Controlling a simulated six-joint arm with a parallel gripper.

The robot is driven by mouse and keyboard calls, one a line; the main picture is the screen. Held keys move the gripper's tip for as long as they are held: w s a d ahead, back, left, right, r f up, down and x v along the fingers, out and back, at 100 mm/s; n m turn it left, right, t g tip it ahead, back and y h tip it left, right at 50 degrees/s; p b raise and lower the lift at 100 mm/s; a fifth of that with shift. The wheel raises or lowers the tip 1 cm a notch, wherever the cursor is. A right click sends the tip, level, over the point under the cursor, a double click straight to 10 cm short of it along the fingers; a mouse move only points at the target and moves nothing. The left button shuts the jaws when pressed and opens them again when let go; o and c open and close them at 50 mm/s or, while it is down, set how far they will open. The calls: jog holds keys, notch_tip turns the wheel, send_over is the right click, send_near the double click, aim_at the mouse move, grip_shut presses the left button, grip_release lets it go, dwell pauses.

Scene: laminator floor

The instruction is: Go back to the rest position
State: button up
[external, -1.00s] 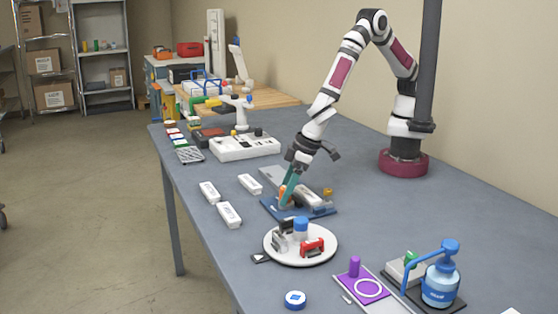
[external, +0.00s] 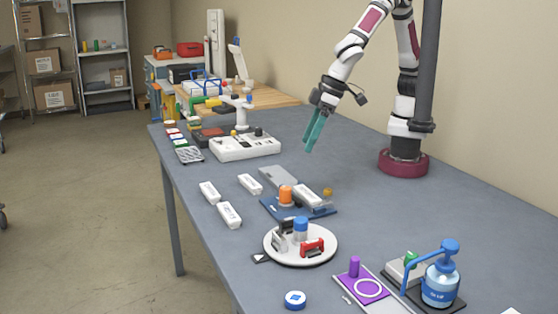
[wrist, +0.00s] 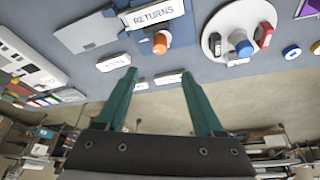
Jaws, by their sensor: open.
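My gripper (external: 314,132) hangs above the table, up and behind the blue fixture plate, in the external view. Its teal fingers are apart with nothing between them, as the wrist view (wrist: 160,92) also shows. The blue plate (external: 325,211) carries an orange cylinder (external: 286,194) and a white block (external: 308,197). In the wrist view the orange cylinder (wrist: 160,43) stands upright beside a white block marked RETURNS (wrist: 153,14). My gripper touches none of these.
A round white tray (external: 275,255) holds several small parts. A blue pump bottle (external: 440,285) and a purple plate (external: 357,288) are at the front right. White blocks (external: 229,214) lie at the left. A white control box (external: 245,147) stands behind. The table around my base is clear.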

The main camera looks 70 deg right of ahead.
dwell(0.4)
jog(key=w+d+r+m+g+h, duration=0.1)
jog(key=d+r+m, duration=0.15)
jog(key=d, duration=0.95)
jog(key=w+d+r+m+g+h, duration=0.1)
jog(key=d+r+m, duration=0.15)
jog(key=d, duration=0.95)
jog(key=s+d+m+g+y, duration=0.2)
jog(key=s+d+m, duration=0.3)
jog(key=s+d, duration=0.4)
jog(key=s, duration=0.3)
jog(key=shift+s+d+f, duration=0.15)
jog(key=shift+d+f, duration=0.15)
jog(key=shift+d, duration=0.05)
